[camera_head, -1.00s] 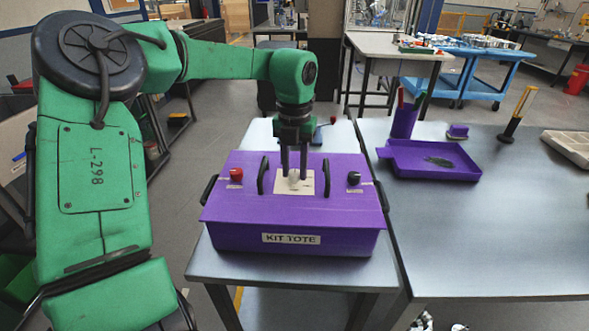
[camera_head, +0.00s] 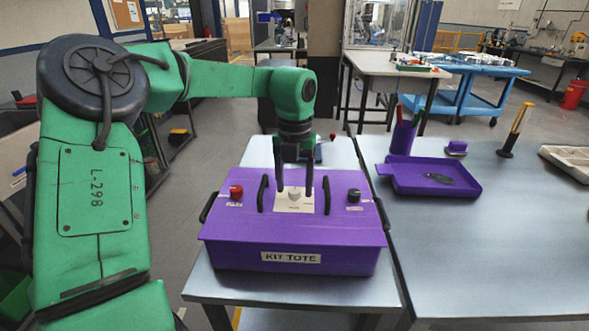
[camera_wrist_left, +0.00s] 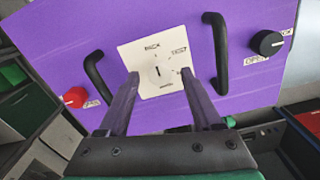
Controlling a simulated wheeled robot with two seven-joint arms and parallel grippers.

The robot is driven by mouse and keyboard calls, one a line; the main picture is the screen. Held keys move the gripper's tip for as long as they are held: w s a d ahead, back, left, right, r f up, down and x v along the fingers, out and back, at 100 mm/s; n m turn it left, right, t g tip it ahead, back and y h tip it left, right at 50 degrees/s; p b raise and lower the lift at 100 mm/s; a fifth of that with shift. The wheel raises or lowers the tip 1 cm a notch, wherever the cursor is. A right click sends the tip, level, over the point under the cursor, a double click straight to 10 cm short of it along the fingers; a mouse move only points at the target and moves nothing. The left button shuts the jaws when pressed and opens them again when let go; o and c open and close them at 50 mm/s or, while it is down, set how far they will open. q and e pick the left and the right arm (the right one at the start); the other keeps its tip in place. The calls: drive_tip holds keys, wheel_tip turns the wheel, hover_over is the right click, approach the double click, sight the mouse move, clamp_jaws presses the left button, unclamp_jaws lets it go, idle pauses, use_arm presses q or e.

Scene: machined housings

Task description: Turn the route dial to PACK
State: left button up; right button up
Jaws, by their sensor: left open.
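The route dial (camera_head: 294,196) is a small pale knob on a white plate (camera_head: 307,207) in the middle of the purple kit tote's lid. In the left wrist view the dial (camera_wrist_left: 157,72) has a short dark mark; which label it points at is hard to tell. PACK is printed at the plate's top. My left gripper (camera_head: 294,190) is over the dial, pointing down. Its fingers (camera_wrist_left: 160,76) are spread, one either side of the dial, with a gap on both sides. My right gripper is out of view.
Black handles (camera_head: 263,195) (camera_head: 327,194) flank the plate. A red knob (camera_head: 236,191) is on the left of the tote (camera_head: 350,237), a black knob (camera_head: 354,195) on the right. A purple tray (camera_head: 400,180) lies on the right table, with bare surface in front.

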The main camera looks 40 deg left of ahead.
sight(294, 191)
use_arm(q)
wheel_tip(294, 191, up, 14)
drive_tip(key=shift+p, duration=0.45)
